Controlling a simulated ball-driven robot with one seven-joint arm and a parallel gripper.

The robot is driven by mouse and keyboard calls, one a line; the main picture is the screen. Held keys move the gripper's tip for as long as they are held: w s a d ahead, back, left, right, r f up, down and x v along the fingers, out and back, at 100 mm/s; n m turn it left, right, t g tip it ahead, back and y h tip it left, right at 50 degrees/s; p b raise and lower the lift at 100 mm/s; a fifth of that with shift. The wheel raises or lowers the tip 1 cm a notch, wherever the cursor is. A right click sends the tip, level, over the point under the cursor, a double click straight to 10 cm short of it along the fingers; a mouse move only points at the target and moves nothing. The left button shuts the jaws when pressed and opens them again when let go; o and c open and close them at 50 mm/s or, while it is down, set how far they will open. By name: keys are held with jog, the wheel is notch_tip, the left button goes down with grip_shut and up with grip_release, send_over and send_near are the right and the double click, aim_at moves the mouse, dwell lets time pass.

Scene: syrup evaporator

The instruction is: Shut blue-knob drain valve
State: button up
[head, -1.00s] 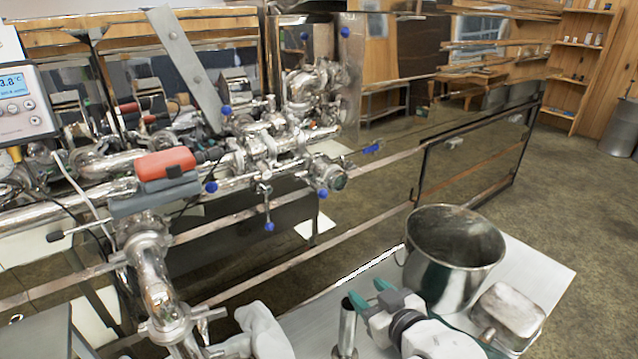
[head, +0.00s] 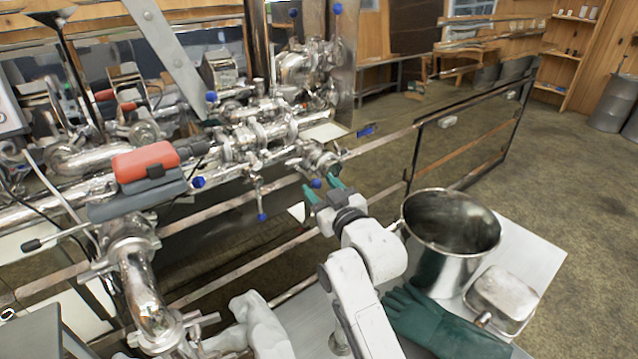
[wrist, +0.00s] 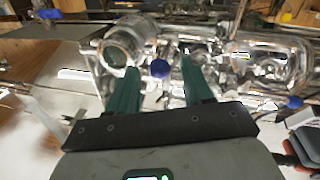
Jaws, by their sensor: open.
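Several blue knobs sit on the shiny steel pipework; which one the task means is not marked. One blue knob (head: 316,183) is at the near right end of the valve manifold, below a round pipe end (head: 322,160). My gripper (head: 322,187) is open there, its two green fingers reaching toward it. In the wrist view the same knob (wrist: 160,69) appears between the fingertips, with no visible contact. Its lever is mostly hidden. Another blue knob (head: 263,217) hangs lower left on a lever, and another (head: 198,182) is farther left.
A steel pot (head: 450,235), a metal tin (head: 502,298) and a green glove (head: 440,322) are on the pale table (head: 525,250) at right. A red-and-grey device (head: 146,162) rests on the pipes at left. A steel rail (head: 375,143) runs behind my gripper.

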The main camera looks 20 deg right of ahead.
jog(key=shift+w+a, duration=0.1)
jog(key=shift+w, duration=0.55)
jog(key=shift+c, duration=0.3)
grip_shut()
